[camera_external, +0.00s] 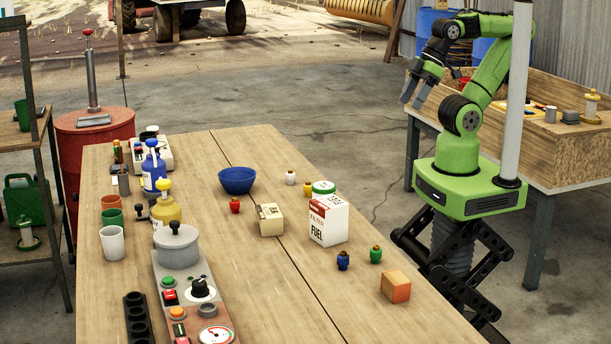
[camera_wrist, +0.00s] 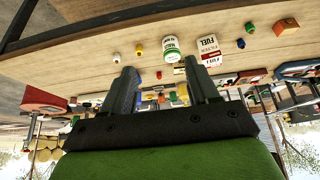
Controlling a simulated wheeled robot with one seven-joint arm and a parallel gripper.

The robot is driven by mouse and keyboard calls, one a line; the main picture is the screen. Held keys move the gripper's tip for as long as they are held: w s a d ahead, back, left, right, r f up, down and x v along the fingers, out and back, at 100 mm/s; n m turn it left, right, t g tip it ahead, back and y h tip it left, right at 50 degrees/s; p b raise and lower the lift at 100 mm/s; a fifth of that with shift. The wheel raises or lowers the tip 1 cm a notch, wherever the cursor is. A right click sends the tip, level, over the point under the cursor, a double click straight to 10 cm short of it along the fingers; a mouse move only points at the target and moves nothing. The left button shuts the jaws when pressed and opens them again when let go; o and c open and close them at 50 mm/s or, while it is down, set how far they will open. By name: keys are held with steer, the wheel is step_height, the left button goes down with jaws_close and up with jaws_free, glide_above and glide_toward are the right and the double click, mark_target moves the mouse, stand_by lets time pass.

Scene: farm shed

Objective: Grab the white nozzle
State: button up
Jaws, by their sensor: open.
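The white nozzle (camera_external: 290,177) is a small rounded piece standing on the wooden table, right of the blue bowl. It also shows in the wrist view (camera_wrist: 116,57), just left of the left finger. A paler yellow-looking nozzle (camera_external: 307,188) stands close beside it; it looks yellow in the wrist view (camera_wrist: 139,48). My gripper (camera_external: 414,95) is open and empty, raised well away from the nozzle, beyond the table's right side. In the wrist view my two fingers (camera_wrist: 160,70) stand apart with nothing between them.
A fuel box (camera_external: 329,220), a green-lidded can (camera_external: 324,188) and a cream box (camera_external: 270,220) stand near the nozzle. The blue bowl (camera_external: 237,180) and a red nozzle (camera_external: 235,206) are to its left. Blue (camera_external: 343,260) and green (camera_external: 376,254) nozzles are nearer the front.

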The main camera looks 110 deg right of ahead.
steer(key=w+d+f+n+g+y+b, duration=0.1)
steer(key=w+d+f+n+b, duration=0.15)
steer(key=w+f, duration=0.55)
steer(key=t+y+b, duration=0.1)
steer(key=t+b, duration=0.1)
steer(key=t, duration=0.7)
glide_toward(290, 173)
steer(key=shift+m, duration=0.25)
steer(key=x, duration=1)
steer(key=shift+d+f, duration=0.25)
steer(key=shift+d, duration=0.05)
steer(key=shift+s, duration=0.1)
steer(key=shift+c, duration=0.2)
steer(key=c, duration=1)
